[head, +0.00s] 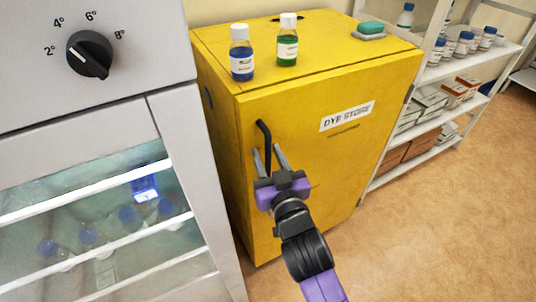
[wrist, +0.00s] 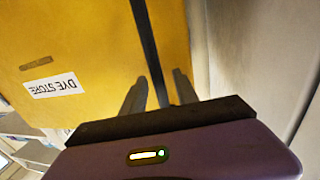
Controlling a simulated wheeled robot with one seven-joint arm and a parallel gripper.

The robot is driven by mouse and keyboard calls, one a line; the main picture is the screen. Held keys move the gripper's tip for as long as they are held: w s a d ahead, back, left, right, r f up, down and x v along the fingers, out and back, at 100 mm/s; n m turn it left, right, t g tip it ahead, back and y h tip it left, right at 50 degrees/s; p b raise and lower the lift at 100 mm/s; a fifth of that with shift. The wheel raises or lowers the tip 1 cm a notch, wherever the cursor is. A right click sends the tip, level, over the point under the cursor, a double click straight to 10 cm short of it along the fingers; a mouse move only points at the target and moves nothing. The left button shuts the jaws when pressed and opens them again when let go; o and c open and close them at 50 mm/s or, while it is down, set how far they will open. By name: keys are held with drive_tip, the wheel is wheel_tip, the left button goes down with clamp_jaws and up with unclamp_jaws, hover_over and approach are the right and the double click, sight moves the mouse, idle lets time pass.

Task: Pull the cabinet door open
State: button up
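The yellow cabinet's door (head: 330,165) bears a "DYE STORE" label (head: 347,116) and looks closed and flush with the cabinet body. Its black bar handle (head: 264,138) stands upright near the door's left edge. My gripper (head: 269,154) is at the handle's lower part, with its two grey fingers apart. In the wrist view the handle (wrist: 147,35) runs between the fingers of my gripper (wrist: 160,80), with a visible gap on each side. The handle's lower end is hidden behind my gripper in the head view.
A blue bottle (head: 242,54), a green bottle (head: 287,42) and a green-topped sponge (head: 370,30) sit on the cabinet. A glass-fronted fridge (head: 80,75) stands close on the left, white shelving (head: 470,68) on the right. The floor (head: 430,225) at front right is clear.

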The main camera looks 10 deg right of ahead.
drive_tip(key=shift+c, duration=0.3)
clamp_jaws()
idle(1.1)
